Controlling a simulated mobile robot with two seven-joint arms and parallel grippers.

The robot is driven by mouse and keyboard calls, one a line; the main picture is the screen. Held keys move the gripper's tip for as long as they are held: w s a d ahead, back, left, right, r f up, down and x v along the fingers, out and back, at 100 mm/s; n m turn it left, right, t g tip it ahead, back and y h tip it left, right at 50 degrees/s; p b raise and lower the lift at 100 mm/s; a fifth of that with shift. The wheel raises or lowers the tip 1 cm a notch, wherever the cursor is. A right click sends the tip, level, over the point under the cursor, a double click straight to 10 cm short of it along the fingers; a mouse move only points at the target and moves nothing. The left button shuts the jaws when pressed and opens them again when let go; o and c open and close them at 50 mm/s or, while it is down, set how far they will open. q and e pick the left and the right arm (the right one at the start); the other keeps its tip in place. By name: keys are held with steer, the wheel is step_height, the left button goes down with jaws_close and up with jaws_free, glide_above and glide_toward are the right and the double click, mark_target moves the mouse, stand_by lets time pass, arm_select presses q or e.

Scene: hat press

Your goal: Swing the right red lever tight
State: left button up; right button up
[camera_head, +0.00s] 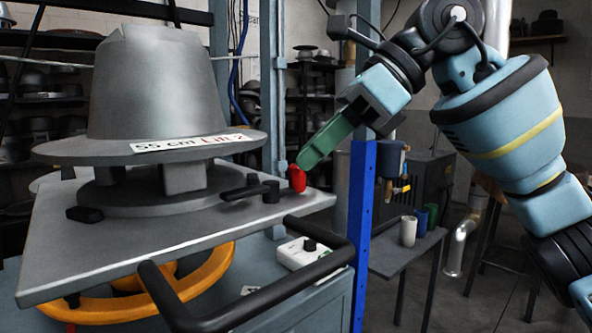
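The right red lever shows as a small red handle (297,179) at the right end of the press plate, beside a short black clamp part (250,190). My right gripper (303,163) comes in from the upper right with its green fingers pointing down and left. The fingertips are right at the top of the red handle; I cannot tell whether they touch it. The fingers overlap from this side, so any gap between them is hidden. My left gripper is not in view.
A grey metal hat form (155,85) stands on the grey plate (150,245). A black bar handle (270,300) and a white control box (305,252) are in front. A blue post (362,220) stands close to the right. A small table (405,255) with cups is beyond.

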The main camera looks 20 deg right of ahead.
mark_target(267, 185)
steer(key=shift+x, duration=1.75)
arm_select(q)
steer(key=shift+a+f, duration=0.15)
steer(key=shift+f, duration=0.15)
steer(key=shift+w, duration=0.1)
arm_select(e)
jaws_close()
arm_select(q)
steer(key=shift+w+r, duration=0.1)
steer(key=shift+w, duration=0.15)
